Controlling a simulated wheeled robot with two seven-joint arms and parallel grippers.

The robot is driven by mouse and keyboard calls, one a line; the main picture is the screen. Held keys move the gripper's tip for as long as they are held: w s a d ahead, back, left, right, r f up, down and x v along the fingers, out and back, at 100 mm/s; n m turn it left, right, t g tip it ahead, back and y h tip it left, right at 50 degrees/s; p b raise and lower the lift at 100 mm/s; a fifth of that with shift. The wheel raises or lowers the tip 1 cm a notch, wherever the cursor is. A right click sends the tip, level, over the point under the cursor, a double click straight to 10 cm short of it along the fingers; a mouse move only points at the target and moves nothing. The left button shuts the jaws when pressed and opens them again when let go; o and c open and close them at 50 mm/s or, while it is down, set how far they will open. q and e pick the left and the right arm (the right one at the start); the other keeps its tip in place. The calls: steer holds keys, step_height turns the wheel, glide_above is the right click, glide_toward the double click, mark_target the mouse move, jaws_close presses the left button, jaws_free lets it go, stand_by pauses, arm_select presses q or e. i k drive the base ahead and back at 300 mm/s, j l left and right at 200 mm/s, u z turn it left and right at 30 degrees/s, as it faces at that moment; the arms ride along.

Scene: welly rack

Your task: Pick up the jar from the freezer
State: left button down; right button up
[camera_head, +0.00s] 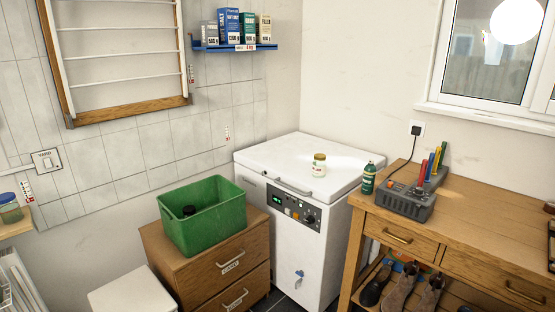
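A small jar (319,165) with a pale body, a reddish mark on its label and a yellowish lid stands upright on the closed lid of the white chest freezer (265,160). It is near the lid's front edge, behind and to the right of the lid handle. The freezer stands in the corner of the room, with a dark control panel and a lit green display on its front. Neither of my grippers shows in the head view. Nothing touches the jar.
A green crate (215,235) with a dark item inside stands on a wooden drawer cabinet (160,240) left of the freezer. On the right, a wooden workbench (475,220) carries a green bottle (368,178) and a grey device (405,203). Boots sit below it.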

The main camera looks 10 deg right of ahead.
mark_target(318, 169)
steer(key=i+l+z, duration=0.2)
steer(key=l, duration=0.3)
steer(key=i+l+z, duration=0.15)
steer(key=i+l, duration=0.25)
steer(key=l, duration=0.1)
